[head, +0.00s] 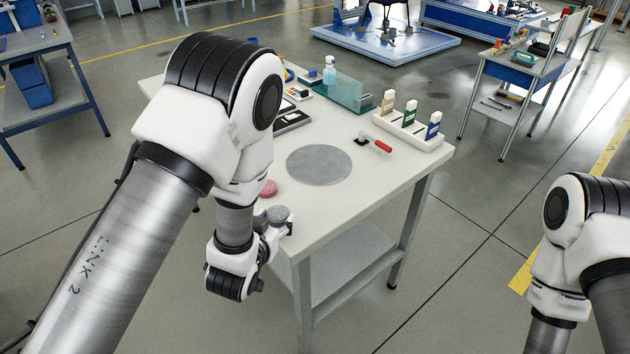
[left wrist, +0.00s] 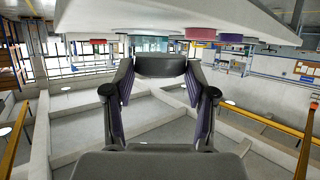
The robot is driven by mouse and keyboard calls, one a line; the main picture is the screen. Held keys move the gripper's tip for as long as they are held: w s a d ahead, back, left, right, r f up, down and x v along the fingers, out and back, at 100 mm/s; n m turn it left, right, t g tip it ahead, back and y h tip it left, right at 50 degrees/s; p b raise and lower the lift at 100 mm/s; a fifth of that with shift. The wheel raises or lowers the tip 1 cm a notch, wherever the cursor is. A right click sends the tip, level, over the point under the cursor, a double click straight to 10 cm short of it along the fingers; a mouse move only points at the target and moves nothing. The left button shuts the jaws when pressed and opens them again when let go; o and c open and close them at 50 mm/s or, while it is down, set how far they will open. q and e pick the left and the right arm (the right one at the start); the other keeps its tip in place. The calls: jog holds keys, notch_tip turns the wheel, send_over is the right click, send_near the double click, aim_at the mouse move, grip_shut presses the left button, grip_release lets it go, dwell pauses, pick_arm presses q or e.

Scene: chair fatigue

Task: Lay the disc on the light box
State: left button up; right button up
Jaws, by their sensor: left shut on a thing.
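My left gripper (head: 275,222) is at the table's near edge, shut on a small grey disc (head: 279,213). In the left wrist view, the fingers (left wrist: 160,85) close on the sides of this dark grey disc (left wrist: 160,66). A pink disc (head: 268,188) lies on the table just behind the gripper, partly hidden by my left arm. A dark flat device (head: 291,121), partly behind that arm, may be the light box; I cannot tell for sure. My right arm shows at the right, its gripper out of frame.
A large round grey plate (head: 320,165) lies on the white table (head: 375,205). Behind it are a red-handled tool (head: 376,145), a white rack with bottles (head: 410,127) and a teal clear panel (head: 348,92). Pink (left wrist: 200,34) and purple (left wrist: 231,38) discs show in the left wrist view.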

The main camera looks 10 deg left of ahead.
pick_arm(q)
jog(key=s+a, duration=0.1)
jog(key=a, duration=0.1)
jog(key=s+a+m+h, duration=0.1)
jog(key=a, duration=0.1)
jog(key=a+f+h, duration=0.1)
jog(key=a, duration=0.1)
jog(key=shift+s+a+m, duration=0.15)
jog(key=shift+s+m, duration=0.25)
jog(key=s+m+h, duration=0.1)
jog(key=s, duration=0.1)
jog(key=s+r+m+g+h, duration=0.1)
jog(key=s+h, duration=0.1)
jog(key=s+a+r+m+h, duration=0.1)
jog(key=shift+s+a+m+g, duration=0.1)
jog(key=shift+s+m+g, duration=0.2)
jog(key=shift+s+m, duration=0.1)
